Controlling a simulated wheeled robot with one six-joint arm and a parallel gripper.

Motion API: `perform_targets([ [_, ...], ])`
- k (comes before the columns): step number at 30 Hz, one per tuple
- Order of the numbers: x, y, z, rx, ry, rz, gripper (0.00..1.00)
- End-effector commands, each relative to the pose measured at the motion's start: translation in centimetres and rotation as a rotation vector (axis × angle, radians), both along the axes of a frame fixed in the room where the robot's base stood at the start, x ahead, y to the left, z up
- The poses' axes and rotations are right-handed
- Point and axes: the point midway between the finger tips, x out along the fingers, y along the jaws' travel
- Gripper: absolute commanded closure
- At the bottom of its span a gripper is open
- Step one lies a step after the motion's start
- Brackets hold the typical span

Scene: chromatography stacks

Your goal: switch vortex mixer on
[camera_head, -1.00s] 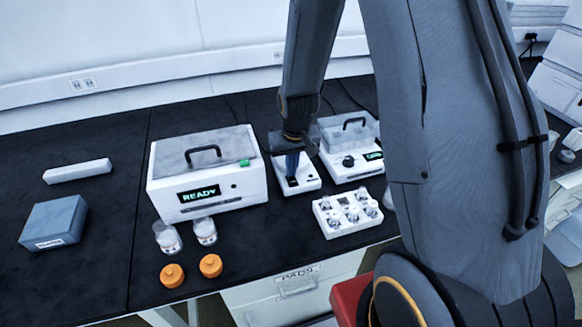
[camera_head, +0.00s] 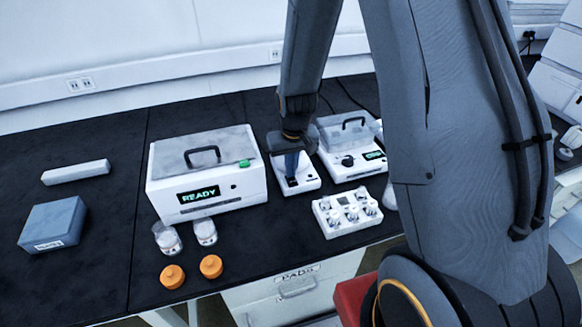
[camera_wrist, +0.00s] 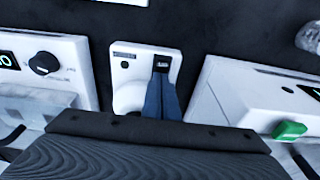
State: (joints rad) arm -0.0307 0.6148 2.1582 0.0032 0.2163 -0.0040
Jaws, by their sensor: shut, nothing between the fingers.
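The vortex mixer appears to be the small white unit (camera_head: 310,184) between two larger boxes in the head view. In the wrist view the white unit (camera_wrist: 125,63) shows a label strip, a small round button and a black rocker switch (camera_wrist: 162,62). My gripper (camera_wrist: 161,76) has its blue fingers shut and empty, with the tips right at the near edge of the switch. I cannot tell whether they press it. In the head view my gripper (camera_head: 291,181) points down over the unit's front. My wrist and fingers hide the unit's rear.
A larger white box (camera_head: 215,203) reading READY stands close on the left. Another lidded device (camera_head: 340,170) with a knob and lit display stands close on the right. A white vial rack (camera_head: 340,226) is in front. Two jars and two orange caps stand front left.

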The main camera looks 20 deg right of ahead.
Motion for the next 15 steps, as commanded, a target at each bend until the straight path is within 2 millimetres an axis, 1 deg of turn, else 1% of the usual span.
perform_targets([
  [1,-0.62,0.01,-0.14,0.0,0.009,0.0,1.0],
  [6,-1.3,-0.07,0.0,0.0,0.008,-0.001,1.0],
  [15,-1.34,-0.1,0.03,0.0,0.004,-0.001,1.0],
])
